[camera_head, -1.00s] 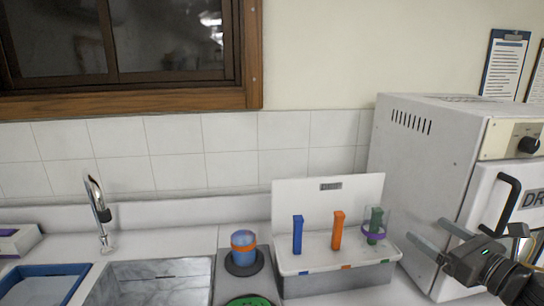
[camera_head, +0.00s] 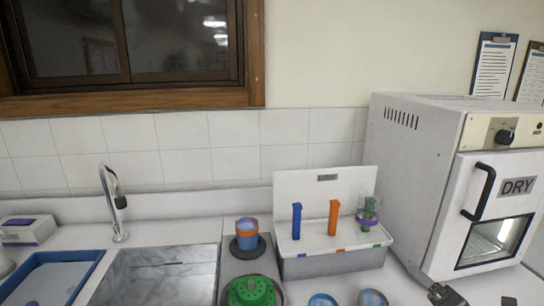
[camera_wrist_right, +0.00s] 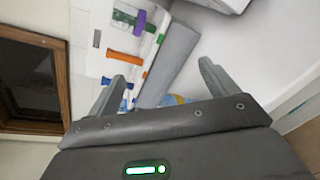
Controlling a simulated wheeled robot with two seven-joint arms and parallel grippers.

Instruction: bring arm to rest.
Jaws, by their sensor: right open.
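My right gripper (camera_wrist_right: 161,60) is open in the right wrist view, with nothing between its two fingers. In the head view only a dark part of my right arm (camera_head: 445,295) shows at the bottom edge, in front of the drying oven (camera_head: 418,170). The gripper is apart from the white rack (camera_head: 325,185), which also shows beyond the fingers in the wrist view (camera_wrist_right: 95,40). My left gripper is out of view.
The rack has a blue post (camera_head: 297,221), an orange post (camera_head: 334,218) and a glass vessel with a purple ring (camera_head: 368,213). A blue container with an orange band (camera_head: 246,229), a green round object (camera_head: 250,291) and a sink (camera_head: 160,275) are to the left.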

